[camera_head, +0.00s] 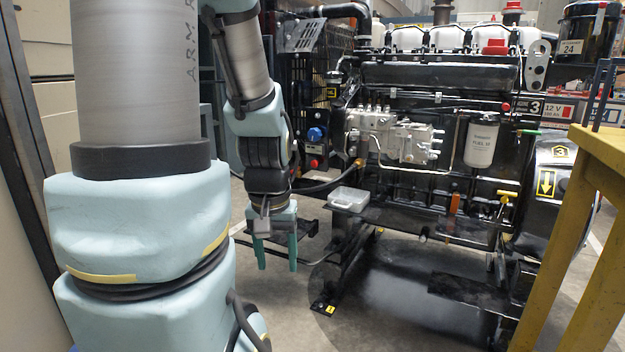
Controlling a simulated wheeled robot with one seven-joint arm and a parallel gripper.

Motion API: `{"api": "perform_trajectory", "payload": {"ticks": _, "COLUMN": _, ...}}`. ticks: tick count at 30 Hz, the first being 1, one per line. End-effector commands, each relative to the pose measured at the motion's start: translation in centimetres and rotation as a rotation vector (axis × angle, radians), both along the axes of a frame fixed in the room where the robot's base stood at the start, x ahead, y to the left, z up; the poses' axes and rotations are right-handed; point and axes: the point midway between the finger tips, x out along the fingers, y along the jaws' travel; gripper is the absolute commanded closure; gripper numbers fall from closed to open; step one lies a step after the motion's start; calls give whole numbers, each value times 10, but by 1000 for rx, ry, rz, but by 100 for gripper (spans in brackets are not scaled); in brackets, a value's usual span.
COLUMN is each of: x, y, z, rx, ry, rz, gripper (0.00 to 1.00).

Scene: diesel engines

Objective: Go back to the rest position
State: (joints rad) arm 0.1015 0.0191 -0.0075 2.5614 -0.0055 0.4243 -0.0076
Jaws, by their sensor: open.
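My gripper (276,262) hangs at the end of my arm with its two teal fingers pointing down, apart and with nothing between them. It is left of the diesel engine (440,75), above the floor and in front of the engine's stand. The engine is black with white covers on top, a white filter (481,142) and a silver pump (402,140). A small clear tray (349,199) rests on the stand's ledge, right of my gripper.
A yellow frame (566,240) stands at the front right. The stand's black foot (324,308) reaches forward on the floor. A black drum (587,32) is at the back right. The grey floor (285,320) below my gripper is clear.

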Motion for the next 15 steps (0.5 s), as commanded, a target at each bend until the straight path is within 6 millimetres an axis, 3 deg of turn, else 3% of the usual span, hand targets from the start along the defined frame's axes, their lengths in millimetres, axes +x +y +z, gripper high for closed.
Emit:
{"api": "perform_trajectory", "payload": {"ticks": 1, "x": 0, "y": 0, "z": 24, "rx": 0, "ry": 0, "rz": -1, "gripper": 40}}
{"api": "perform_trajectory", "payload": {"ticks": 15, "x": 1, "y": 0, "z": 165, "rx": 0, "ry": -2, "rz": -3, "gripper": 40}}
